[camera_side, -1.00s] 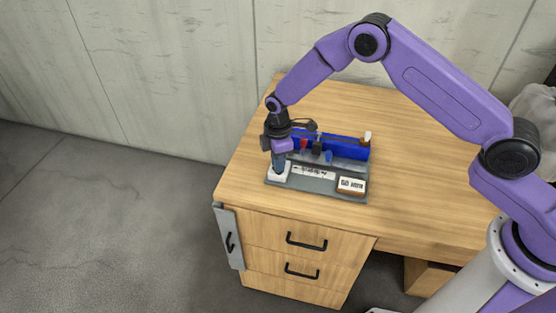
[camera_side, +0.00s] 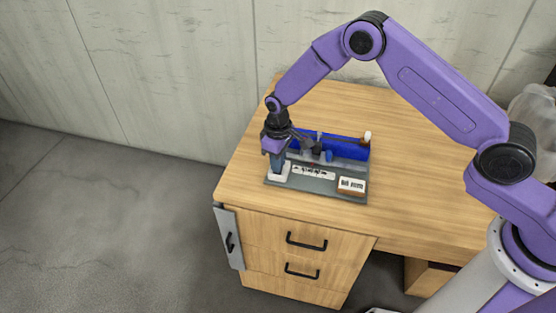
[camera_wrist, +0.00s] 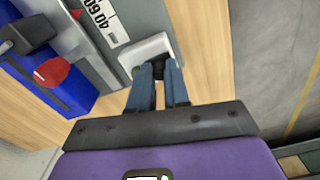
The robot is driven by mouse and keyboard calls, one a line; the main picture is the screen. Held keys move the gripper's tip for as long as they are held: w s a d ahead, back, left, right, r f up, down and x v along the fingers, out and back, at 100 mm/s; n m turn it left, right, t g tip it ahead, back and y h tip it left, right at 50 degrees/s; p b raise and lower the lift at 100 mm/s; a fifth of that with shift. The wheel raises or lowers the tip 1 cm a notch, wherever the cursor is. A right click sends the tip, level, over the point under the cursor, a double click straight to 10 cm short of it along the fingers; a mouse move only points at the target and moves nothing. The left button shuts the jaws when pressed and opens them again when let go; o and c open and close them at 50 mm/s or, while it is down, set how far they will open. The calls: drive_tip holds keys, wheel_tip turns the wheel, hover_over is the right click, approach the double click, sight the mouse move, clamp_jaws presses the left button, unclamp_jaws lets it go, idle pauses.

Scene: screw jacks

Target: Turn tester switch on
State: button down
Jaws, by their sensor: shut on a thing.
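The tester is a grey base (camera_side: 325,189) with a blue back part (camera_side: 350,151), on the wooden desk. Its switch has a white housing (camera_side: 285,178) at the base's front left corner; the housing also shows in the wrist view (camera_wrist: 148,48). My gripper (camera_side: 276,172) points down over this housing. In the wrist view, the blue fingers (camera_wrist: 157,72) are closed on a small dark switch knob (camera_wrist: 154,73) on the housing. The fingers hide much of the knob, so I cannot tell its setting.
A numbered scale strip (camera_side: 313,172) and a white label on a brown block (camera_side: 352,184) lie right of the switch. A red knob (camera_wrist: 53,72) and a dark part (camera_wrist: 28,33) stand near the blue part. Free desk top (camera_side: 420,185) lies to the right.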

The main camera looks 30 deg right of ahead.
drive_tip(key=shift+m, duration=0.4)
drive_tip(key=c, duration=1.1)
unclamp_jaws()
wheel_tip(320, 180, up, 18)
drive_tip(key=shift+f, duration=0.25)
